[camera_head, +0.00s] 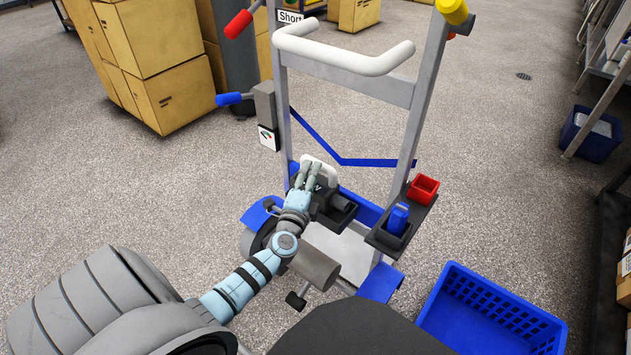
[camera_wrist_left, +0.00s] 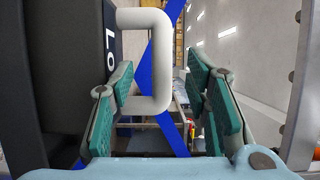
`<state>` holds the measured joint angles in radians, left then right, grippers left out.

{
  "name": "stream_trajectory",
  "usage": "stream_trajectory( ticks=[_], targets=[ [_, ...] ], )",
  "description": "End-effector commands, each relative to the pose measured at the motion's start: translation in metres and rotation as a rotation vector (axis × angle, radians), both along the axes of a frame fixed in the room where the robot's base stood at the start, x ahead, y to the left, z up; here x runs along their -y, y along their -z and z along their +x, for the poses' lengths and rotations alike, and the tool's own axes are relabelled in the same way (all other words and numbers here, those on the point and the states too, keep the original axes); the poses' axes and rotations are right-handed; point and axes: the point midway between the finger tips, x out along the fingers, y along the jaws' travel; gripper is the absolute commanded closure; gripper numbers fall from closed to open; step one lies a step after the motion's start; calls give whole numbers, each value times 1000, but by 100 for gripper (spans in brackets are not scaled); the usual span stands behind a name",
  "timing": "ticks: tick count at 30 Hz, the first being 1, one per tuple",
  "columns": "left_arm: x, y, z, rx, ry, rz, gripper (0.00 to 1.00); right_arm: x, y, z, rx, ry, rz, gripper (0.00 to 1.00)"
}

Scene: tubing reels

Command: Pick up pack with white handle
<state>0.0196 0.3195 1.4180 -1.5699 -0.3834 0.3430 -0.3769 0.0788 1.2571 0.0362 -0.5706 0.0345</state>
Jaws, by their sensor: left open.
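My left gripper (camera_head: 308,172) reaches to the cart from the left and is open, with its fingertips at the small white handle (camera_head: 325,171) of the pack. In the left wrist view the white handle (camera_wrist_left: 162,60) is a rounded loop lying ahead between the two green-padded fingers of the left gripper (camera_wrist_left: 160,95). The left finger overlaps the handle's lower bar; I cannot tell if they touch. The dark pack (camera_wrist_left: 65,75) stands on the left there, with white letters "Lo" partly cut off. In the head view the gripper hides much of the pack. My right gripper is not seen.
The grey cart frame (camera_head: 415,115) has a large white push bar (camera_head: 345,58) above the gripper and a blue strap (camera_head: 375,162). A red bin (camera_head: 423,187) and a blue item (camera_head: 398,219) sit to the right. A blue crate (camera_head: 490,312) stands on the floor. Cardboard boxes (camera_head: 165,60) are behind.

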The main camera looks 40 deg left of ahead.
Motion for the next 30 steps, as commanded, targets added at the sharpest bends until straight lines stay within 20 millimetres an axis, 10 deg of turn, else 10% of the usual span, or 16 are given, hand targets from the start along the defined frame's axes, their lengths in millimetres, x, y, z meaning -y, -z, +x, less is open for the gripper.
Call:
stream_trajectory(
  ticks=[14,23,30],
  targets=[
    [-16,-2,49,-1,0,-1,57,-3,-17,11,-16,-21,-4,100],
    [-16,-2,49,-1,0,-1,100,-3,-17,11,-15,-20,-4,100],
    [-16,-2,48,-1,0,-2,100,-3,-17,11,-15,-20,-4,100]
  ],
)
